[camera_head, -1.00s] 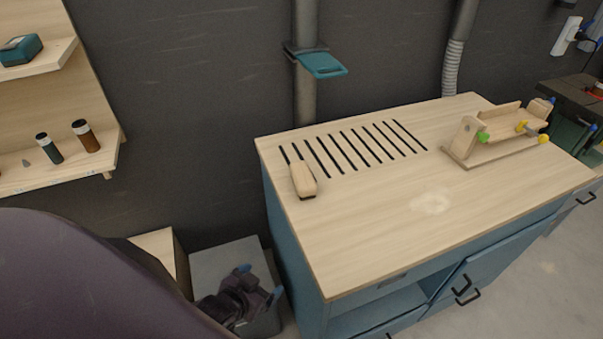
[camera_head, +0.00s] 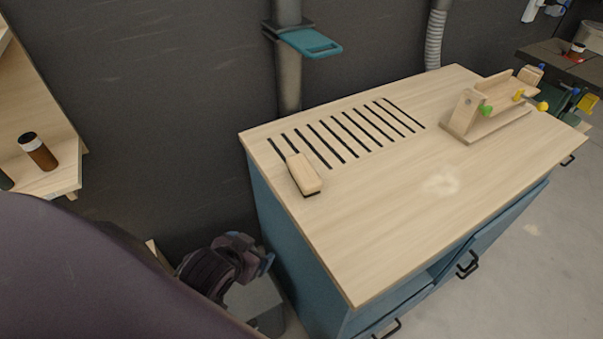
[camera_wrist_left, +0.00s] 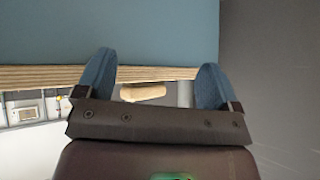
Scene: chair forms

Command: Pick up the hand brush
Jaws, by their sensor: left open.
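The hand brush (camera_head: 303,173) has a pale wooden body with a dark underside. It lies near the left end of the wooden worktop (camera_head: 400,215), over the slots' left end. My left gripper (camera_head: 264,262) is left of the blue cabinet, below the worktop level and apart from the brush. In the left wrist view its two blue fingers (camera_wrist_left: 155,82) are spread wide with nothing between them. The brush (camera_wrist_left: 143,92) shows beyond the worktop edge there, between the fingers in the picture. My right gripper is not in view.
A wooden jig (camera_head: 490,112) with green and yellow knobs stands at the worktop's right. A duct with a teal gate (camera_head: 312,42) rises behind the slots. A shelf with a brown bottle (camera_head: 38,152) is at the left. The worktop's middle is clear.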

